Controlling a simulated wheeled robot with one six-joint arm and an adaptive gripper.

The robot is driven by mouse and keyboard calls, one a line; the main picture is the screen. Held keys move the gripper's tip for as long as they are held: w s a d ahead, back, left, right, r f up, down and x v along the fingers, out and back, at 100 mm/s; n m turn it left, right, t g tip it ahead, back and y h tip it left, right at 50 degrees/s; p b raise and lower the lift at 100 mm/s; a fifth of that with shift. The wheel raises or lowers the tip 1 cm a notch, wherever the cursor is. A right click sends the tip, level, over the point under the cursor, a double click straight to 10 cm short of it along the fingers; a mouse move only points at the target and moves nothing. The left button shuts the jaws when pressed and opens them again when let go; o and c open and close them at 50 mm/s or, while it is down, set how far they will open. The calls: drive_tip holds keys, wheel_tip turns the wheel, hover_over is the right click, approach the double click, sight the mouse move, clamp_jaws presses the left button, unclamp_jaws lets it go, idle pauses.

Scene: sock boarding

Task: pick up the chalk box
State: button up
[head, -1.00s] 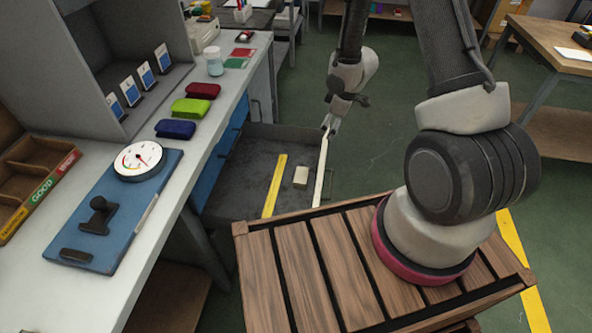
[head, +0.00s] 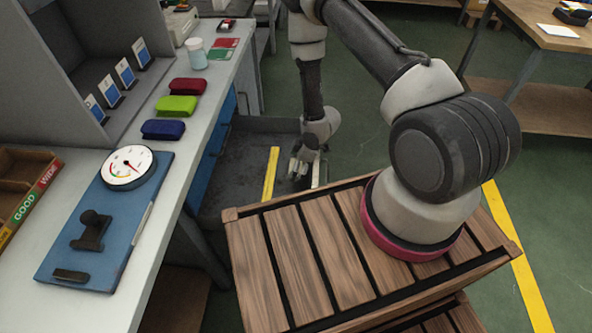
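The chalk box is a small pale block in the open grey drawer (head: 230,178), between a yellow strip (head: 270,175) and a whitish strip (head: 316,174). My gripper (head: 298,170) is low in the drawer at the box's spot, pointing down. Pale patches show between and beside its fingers, too small to tell box from fingertips. My gripper and wrist hide most of the box. I cannot tell whether the fingers touch it or are closed.
The bench (head: 185,185) on the left holds red (head: 188,86), green (head: 176,105) and blue (head: 163,129) soft items, a dial gauge (head: 129,167) and a blue board (head: 125,215). The drawer's walls surround my gripper. A slatted wooden crate top (head: 287,250) stands in front.

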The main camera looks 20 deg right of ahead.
drive_tip(key=shift+w+a+f, duration=0.1)
drive_tip(key=shift+a+f, duration=0.05)
drive_tip(key=shift+f, duration=0.3)
drive_tip(key=shift+c, duration=0.2)
drive_tip(key=c, duration=1.1)
drive_tip(key=shift+o, duration=0.2)
